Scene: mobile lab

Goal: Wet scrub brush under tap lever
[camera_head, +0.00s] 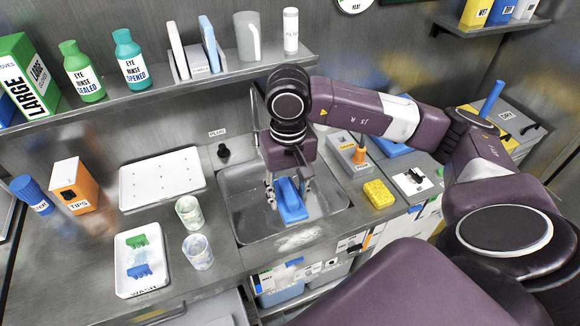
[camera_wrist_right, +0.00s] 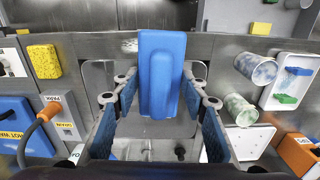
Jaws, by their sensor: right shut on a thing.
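A blue scrub brush (camera_head: 291,203) hangs over the metal sink basin (camera_head: 237,212) in the head view. My right gripper (camera_head: 288,189) points down over the basin and is shut on the brush. In the right wrist view the brush (camera_wrist_right: 161,72) sits between the two fingers, with its smooth blue block facing the camera. Its bristles cannot be made out. The tap and its lever are not clearly visible; my right arm covers part of the area behind the sink. My left gripper is not in view.
Left of the sink are two speckled cups (camera_head: 190,212), a white drying tray (camera_head: 161,178) and a wash tray (camera_head: 121,262) with small brushes. A yellow sponge (camera_head: 378,194) lies to the right. A shelf (camera_head: 150,92) with bottles runs above.

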